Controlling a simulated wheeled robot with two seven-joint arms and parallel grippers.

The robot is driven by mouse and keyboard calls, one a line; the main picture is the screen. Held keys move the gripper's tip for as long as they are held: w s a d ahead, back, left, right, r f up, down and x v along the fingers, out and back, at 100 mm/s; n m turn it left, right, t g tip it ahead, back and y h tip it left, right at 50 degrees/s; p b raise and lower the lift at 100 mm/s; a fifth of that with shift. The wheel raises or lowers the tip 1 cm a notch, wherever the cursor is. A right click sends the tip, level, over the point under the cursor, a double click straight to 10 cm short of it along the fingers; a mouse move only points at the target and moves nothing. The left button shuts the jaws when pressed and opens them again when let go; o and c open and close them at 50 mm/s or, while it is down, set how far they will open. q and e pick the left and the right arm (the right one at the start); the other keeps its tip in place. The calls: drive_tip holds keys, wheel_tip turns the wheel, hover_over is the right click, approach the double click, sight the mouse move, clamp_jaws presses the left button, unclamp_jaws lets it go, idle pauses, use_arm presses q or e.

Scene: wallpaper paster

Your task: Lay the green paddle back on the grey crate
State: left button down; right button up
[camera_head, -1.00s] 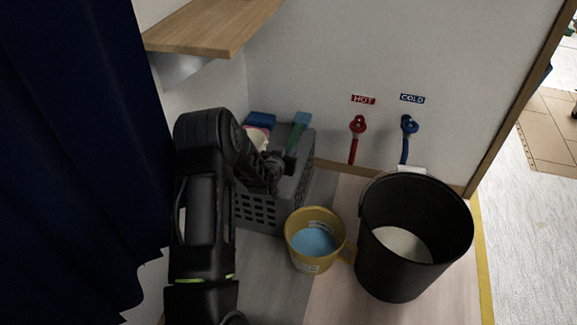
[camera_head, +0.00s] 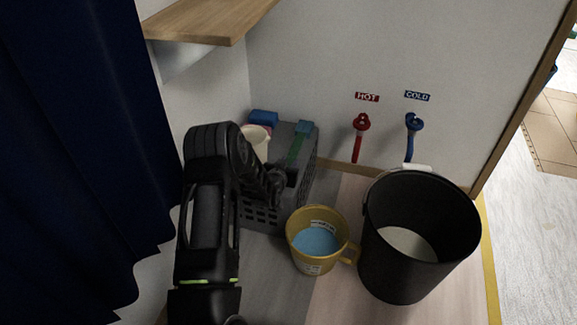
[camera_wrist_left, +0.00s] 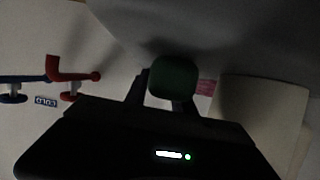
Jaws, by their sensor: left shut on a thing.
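The green paddle (camera_head: 296,150) lies lengthwise over the top of the grey crate (camera_head: 262,214), with its teal end towards the wall. My left gripper (camera_head: 284,180) is over the crate's near part, shut on the paddle's near end. In the left wrist view the dark green end of the paddle (camera_wrist_left: 174,78) sits between the fingers. The paddle looks close to the crate's top; I cannot tell whether it rests on it. My forearm hides the crate's left part. My right gripper is not in view.
A cream cup (camera_head: 256,138) and a blue object (camera_head: 264,117) are at the crate's back left. A yellow pitcher (camera_head: 317,262) and a black bucket (camera_head: 385,278) stand to the right. A wooden shelf (camera_head: 205,22) overhangs at upper left. Red (camera_head: 360,123) and blue (camera_head: 413,124) taps are on the wall.

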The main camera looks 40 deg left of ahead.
use_arm(q)
drive_tip(key=c, duration=1.3)
unclamp_jaws()
drive_tip(key=shift+s+f, duration=0.15)
drive_tip(key=shift+f, duration=0.1)
drive_tip(key=shift+o, duration=1.2)
drive_tip(key=shift+r, duration=0.15)
drive_tip(key=shift+f, duration=0.2)
drive_tip(key=p+v, duration=0.4)
drive_tip(key=v, duration=0.3)
drive_tip(key=shift+d+r, duration=0.15)
drive_tip(key=shift+r, duration=0.05)
drive_tip(key=shift+s+d, duration=0.1)
drive_tip(key=shift+s, duration=0.15)
